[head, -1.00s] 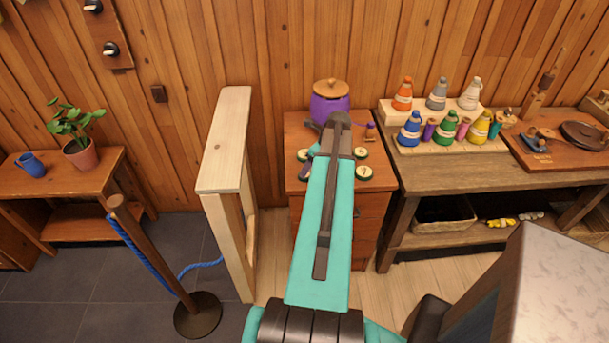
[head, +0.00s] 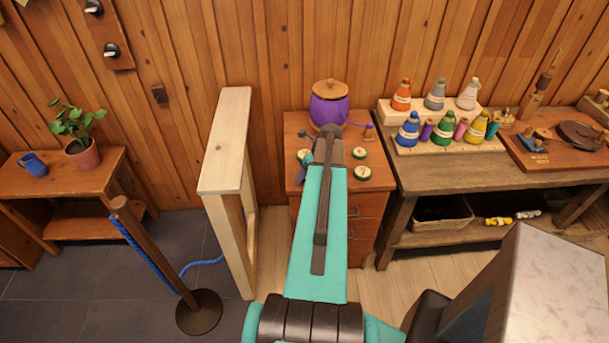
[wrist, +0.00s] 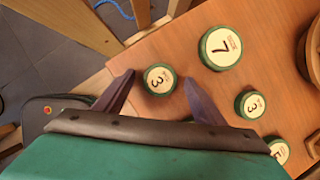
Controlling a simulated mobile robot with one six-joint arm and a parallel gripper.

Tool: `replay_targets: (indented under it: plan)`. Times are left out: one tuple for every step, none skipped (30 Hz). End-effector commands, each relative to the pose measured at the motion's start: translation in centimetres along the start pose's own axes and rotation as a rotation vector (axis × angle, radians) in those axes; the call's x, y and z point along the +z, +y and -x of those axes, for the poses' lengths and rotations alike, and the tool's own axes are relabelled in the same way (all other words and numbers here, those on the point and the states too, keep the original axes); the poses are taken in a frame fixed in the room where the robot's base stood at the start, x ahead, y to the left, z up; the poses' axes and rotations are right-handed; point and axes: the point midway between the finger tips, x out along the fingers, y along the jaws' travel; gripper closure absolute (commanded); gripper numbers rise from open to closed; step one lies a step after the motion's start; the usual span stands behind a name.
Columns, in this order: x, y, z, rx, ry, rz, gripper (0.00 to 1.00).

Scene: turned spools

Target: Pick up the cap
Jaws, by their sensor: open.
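Several round green-rimmed caps with pale, numbered tops lie on the small wooden cabinet. In the wrist view one cap marked 3 (wrist: 160,79) lies between the fingertips of my gripper (wrist: 160,77), with a finger on either side and gaps showing. A larger cap marked 7 (wrist: 220,47), another marked 3 (wrist: 250,104) and a partly hidden one (wrist: 278,150) lie to the right. In the head view caps show at the right (head: 362,173) and left (head: 304,155) of my arm, which hides the fingers and part of the cabinet top.
A purple pot (head: 329,108) with a wooden lid stands at the back of the cabinet (head: 370,200). A pale wooden frame (head: 224,140) stands close on the left. A workbench (head: 440,172) with colored thread cones is on the right.

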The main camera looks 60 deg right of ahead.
Motion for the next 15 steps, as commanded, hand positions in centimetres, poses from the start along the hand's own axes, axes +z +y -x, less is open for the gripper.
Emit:
replay_targets:
  plan:
    - [0.02, 0.01, 0.01, 0.0, 0.0, 0.0, 0.36]
    - [0.02, 0.01, 0.01, 0.0, 0.0, 0.0, 0.36]
    - [0.02, 0.01, 0.01, 0.0, 0.0, 0.0, 0.36]
    - [0.03, 0.02, 0.01, 0.0, 0.0, 0.0, 0.36]
    - [0.03, 0.02, 0.01, 0.0, 0.0, 0.0, 0.36]
    - [0.03, 0.02, 0.01, 0.0, 0.0, 0.0, 0.36]
    - [0.03, 0.02, 0.01, 0.0, 0.0, 0.0, 0.36]
    - [0.04, 0.02, 0.01, 0.0, 0.0, 0.0, 0.36]
    - [0.04, 0.02, 0.01, 0.0, 0.0, 0.001, 0.36]
    - [0.04, 0.03, 0.01, 0.0, 0.0, 0.001, 0.41]
    - [0.05, 0.03, 0.01, 0.0, 0.0, 0.001, 0.46]
    - [0.05, 0.03, 0.01, 0.0, 0.0, 0.001, 0.53]
    - [0.05, 0.04, 0.01, 0.0, 0.0, 0.001, 0.58]
    - [0.05, 0.04, 0.01, 0.0, 0.0, 0.001, 0.63]
    - [0.06, 0.04, 0.01, 0.0, 0.0, 0.001, 0.7]
